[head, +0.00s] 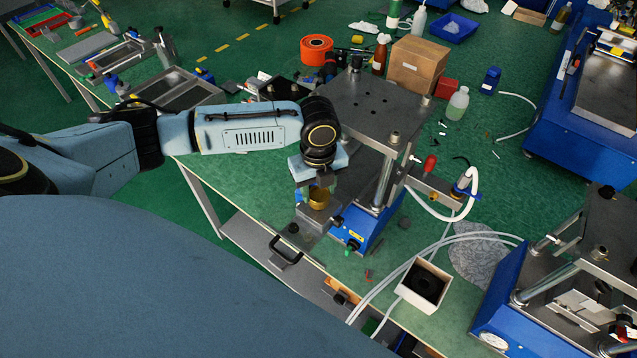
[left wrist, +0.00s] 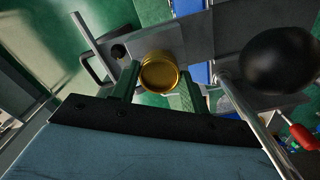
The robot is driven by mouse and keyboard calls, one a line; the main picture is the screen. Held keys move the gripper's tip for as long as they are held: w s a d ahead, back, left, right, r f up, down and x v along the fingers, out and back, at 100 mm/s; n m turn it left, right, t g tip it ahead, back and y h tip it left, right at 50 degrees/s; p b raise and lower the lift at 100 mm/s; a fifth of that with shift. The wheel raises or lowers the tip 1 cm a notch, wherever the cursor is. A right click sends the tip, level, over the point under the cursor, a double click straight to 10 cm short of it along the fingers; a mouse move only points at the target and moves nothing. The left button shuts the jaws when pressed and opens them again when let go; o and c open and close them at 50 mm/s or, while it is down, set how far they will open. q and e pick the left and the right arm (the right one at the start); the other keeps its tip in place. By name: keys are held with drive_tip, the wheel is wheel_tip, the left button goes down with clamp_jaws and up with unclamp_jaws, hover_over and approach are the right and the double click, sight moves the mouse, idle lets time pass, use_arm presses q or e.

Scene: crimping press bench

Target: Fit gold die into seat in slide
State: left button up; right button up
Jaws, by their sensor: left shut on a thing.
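The gold die (head: 319,199) is a short gold cylinder at the front of the near press. My left gripper (head: 317,188) is shut on it, coming down from above. In the left wrist view the die (left wrist: 160,73) sits between the green fingertips (left wrist: 158,85), with its round hollow face toward the camera. The grey slide (head: 300,234) with a black handle (head: 285,251) sticks out of the press front, below the die. The seat is hidden by the die and gripper, and I cannot tell whether the die touches the slide. My right gripper is not in view.
The press's top plate (head: 378,100) and steel posts (head: 385,180) stand close right of my left gripper. A red-knobbed lever (head: 430,163) is farther right. An open box (head: 424,285) and white hoses lie on the bench at front right.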

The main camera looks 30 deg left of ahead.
sight(318, 195)
use_arm(q)
drive_tip(key=shift+f+b, duration=0.45)
drive_tip(key=shift+f, duration=0.45)
drive_tip(key=o, duration=1)
drive_tip(key=shift+o, duration=0.2)
wheel_tip(318, 195, up, 14)
drive_tip(key=shift+f+b, duration=0.25)
drive_tip(key=shift+b, duration=0.2)
drive_tip(key=shift+f, duration=0.1)
